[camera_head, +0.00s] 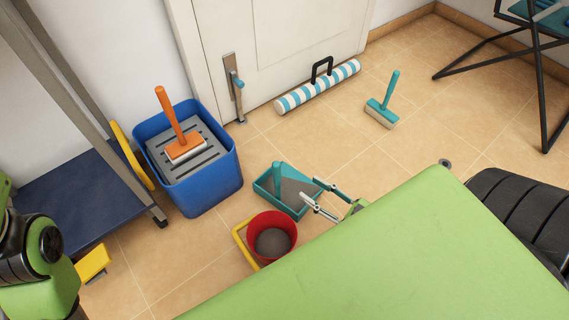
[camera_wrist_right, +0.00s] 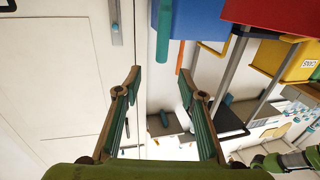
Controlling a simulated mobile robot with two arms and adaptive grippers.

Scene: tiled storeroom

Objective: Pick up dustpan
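The teal dustpan (camera_head: 294,203) lies on the tiled floor in the middle of the head view, with a grey inside and a short upright teal handle (camera_head: 277,178) at its left. My right gripper (camera_head: 313,194) is at the dustpan's right edge, with its fingers apart and nothing between them. Its upper finger overlaps the dustpan's rim in the picture; I cannot tell if they touch. The right wrist view also shows the right gripper (camera_wrist_right: 163,83) open and empty. My left arm shows at the left edge of the head view, but its gripper is out of view.
A red bucket (camera_head: 289,222) with a yellow handle stands just below the dustpan. A blue bucket (camera_head: 214,186) with an orange-handled brush (camera_head: 184,147) stands to the left. A teal brush (camera_head: 381,112) and a striped roll (camera_head: 318,87) lie farther back.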

